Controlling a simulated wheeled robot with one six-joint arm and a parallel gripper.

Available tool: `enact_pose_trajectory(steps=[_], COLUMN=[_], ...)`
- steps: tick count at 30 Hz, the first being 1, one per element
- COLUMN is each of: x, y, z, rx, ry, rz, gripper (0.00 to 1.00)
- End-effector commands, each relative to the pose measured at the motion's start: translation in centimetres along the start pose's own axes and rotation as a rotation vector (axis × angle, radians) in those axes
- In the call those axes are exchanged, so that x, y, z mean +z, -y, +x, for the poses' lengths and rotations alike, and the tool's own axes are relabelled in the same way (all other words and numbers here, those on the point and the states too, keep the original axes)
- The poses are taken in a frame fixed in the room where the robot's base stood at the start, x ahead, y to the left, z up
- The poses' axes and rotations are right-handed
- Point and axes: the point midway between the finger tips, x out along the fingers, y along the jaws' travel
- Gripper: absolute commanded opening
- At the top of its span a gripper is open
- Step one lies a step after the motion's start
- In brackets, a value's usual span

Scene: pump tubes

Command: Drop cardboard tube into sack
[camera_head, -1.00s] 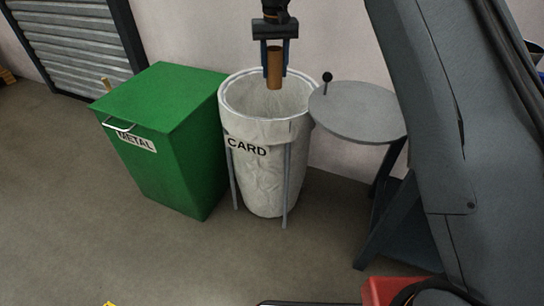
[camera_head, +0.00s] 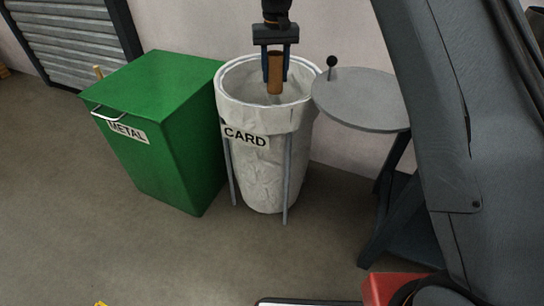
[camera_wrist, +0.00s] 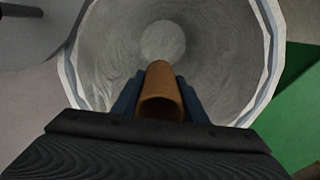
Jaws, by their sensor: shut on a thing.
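The cardboard tube (camera_head: 275,73) is a short brown hollow cylinder. My gripper (camera_head: 275,78) is shut on it, with a blue finger on each side, and holds it upright over the mouth of the white sack (camera_head: 264,172). The sack is labelled CARD and hangs open in a round rim on grey legs. In the wrist view the tube (camera_wrist: 162,92) points down into the sack (camera_wrist: 215,40), whose inside looks empty. The tube's lower end appears at about rim level; I cannot tell whether it is below the rim.
A green METAL bin (camera_head: 165,135) with a closed lid stands just left of the sack. A wall is close behind.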

Motion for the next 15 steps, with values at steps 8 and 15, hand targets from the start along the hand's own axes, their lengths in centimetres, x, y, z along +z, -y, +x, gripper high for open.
enact_pose_trajectory(steps=[8, 15], x=[0.00, 0.01], y=[0.00, 0.00], z=[-0.07, -0.05], rx=[0.000, 0.000], ry=[-0.001, 0.000], rz=[0.000, 0.000], gripper=[0.49, 0.61])
